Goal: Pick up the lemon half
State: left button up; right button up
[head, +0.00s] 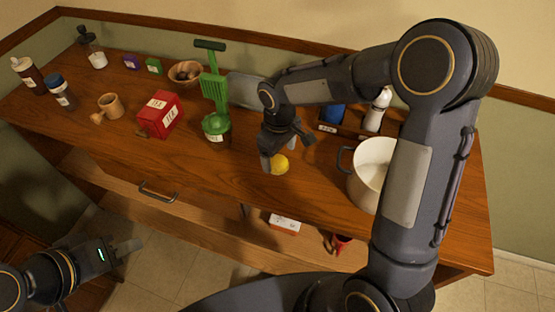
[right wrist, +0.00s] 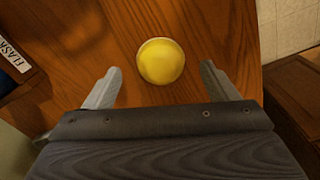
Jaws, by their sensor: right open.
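The lemon half (head: 279,165) is a small yellow dome on the wooden counter, near its front edge. In the right wrist view the lemon half (right wrist: 161,61) lies between the lines of the two fingers and a little beyond their tips. My right gripper (head: 283,155) is open and empty, just above and beside the lemon in the head view; its fingers also show in the right wrist view (right wrist: 160,84). My left gripper (head: 125,247) is low at the left, away from the counter top; its jaw opening cannot be made out.
A green container with a green scoop (head: 216,124) stands left of my right gripper. A white pot (head: 374,170) and a box with bottles (head: 343,127) are to the right. A red tea box (head: 160,114) and wooden mug (head: 109,105) stand left. The counter's front strip is mostly clear.

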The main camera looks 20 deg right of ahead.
aim_at(278, 162)
jog(key=shift+f, duration=1.45)
jog(key=c, duration=1.1)
jog(key=shift+r, duration=0.1)
